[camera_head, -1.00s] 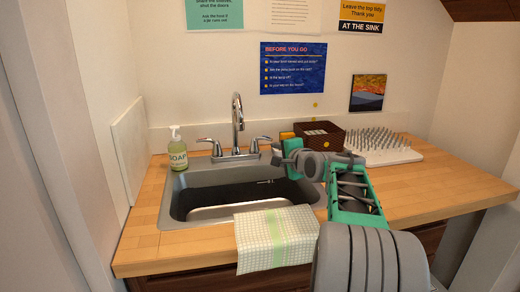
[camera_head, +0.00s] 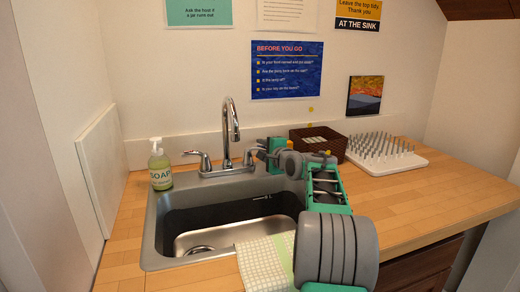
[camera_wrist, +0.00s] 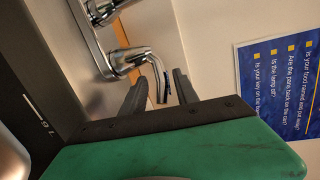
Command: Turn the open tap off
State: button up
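A chrome tap (camera_head: 231,130) with a tall curved spout and a lever handle on each side stands behind the steel sink (camera_head: 160,215). The left handle (camera_head: 197,154) points out to the left. The right handle (camera_head: 249,154) is partly hidden by my gripper (camera_head: 258,150) in the head view. In the wrist view, the right handle (camera_wrist: 138,58) reaches into the gap between the two dark fingers of my gripper (camera_wrist: 160,88). The fingers are apart; I cannot tell whether either touches the lever. No water stream can be made out.
A soap bottle (camera_head: 160,168) stands left of the tap. A checked towel (camera_head: 262,262) hangs over the sink's front edge. A brown box (camera_head: 318,140) and a white spiked rack (camera_head: 388,158) stand on the right. The wooden counter (camera_head: 425,195) is clear at front right.

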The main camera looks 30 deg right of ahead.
jog(key=shift+x, duration=0.9)
jog(key=shift+c, duration=0.3)
jog(key=shift+d, duration=0.1)
grip_shut()
jog(key=shift+s, duration=0.1)
